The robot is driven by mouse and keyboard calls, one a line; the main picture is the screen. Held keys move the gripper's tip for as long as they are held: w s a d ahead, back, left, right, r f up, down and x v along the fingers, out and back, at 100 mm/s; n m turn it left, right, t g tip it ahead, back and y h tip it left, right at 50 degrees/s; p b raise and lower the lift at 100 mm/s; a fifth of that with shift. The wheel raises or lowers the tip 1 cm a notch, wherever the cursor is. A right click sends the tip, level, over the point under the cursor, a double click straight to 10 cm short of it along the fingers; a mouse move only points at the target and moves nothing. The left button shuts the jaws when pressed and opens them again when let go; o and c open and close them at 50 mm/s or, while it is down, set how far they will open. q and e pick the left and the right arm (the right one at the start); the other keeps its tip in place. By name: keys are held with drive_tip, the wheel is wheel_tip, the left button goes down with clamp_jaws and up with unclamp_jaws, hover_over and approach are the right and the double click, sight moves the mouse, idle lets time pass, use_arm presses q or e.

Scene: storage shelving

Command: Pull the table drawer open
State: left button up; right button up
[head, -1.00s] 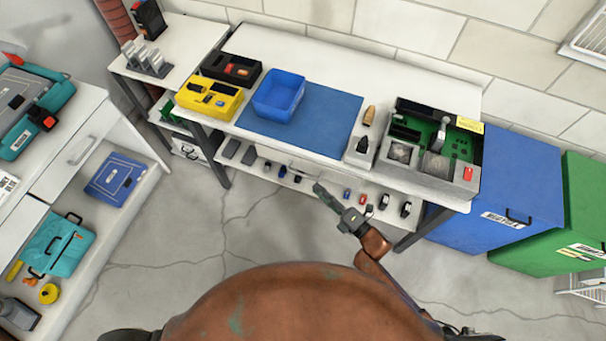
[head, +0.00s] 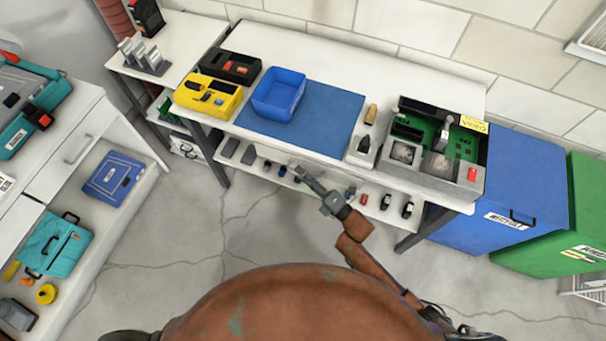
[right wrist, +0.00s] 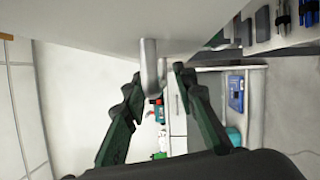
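The white worktable (head: 330,62) stands against the wall in the head view; its drawer front lies under the tabletop's front edge and looks closed. The grey bar handle (right wrist: 151,68) shows in the right wrist view on a pale panel (right wrist: 110,25). My right gripper (head: 300,170) is at the table's front edge in the head view, over the handle area, which it largely hides. In the right wrist view my right gripper (right wrist: 157,77) is open, with the handle between or just beyond its fingertips; contact is unclear. My left gripper is not in view.
A blue bin (head: 278,95), a yellow case (head: 207,95) and a grey station (head: 440,150) stand on the table. Small items line the shelf below. Blue (head: 520,180) and green (head: 585,210) cabinets stand at right. A white cabinet (head: 50,180) is at left. The floor between is clear.

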drive_tip(key=shift+c, duration=0.6)
clamp_jaws()
